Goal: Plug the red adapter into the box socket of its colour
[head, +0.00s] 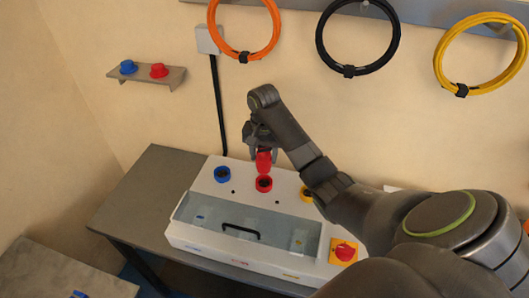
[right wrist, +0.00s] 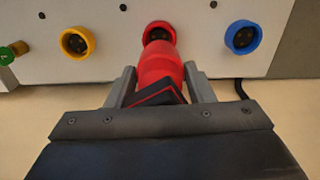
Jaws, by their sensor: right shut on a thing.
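The red adapter (head: 263,161) is held in my right gripper (head: 260,147), just above the red socket (head: 264,184) of the white box. In the right wrist view the red adapter (right wrist: 158,68) sits between the two fingers of my right gripper (right wrist: 161,84). Its far end overlaps the lower part of the red socket (right wrist: 159,32); I cannot tell whether they touch. The blue socket (head: 222,174) is to the left and the yellow socket (head: 306,194) to the right. The right wrist view shows them the other way round. My left gripper is not in view.
The white box (head: 190,236) stands on a dark table (head: 150,190). It has a clear lid with a black handle (head: 240,231) and a red knob on yellow (head: 344,251). A wall shelf (head: 146,78) holds blue and red pieces. Coiled cables (head: 358,72) hang above.

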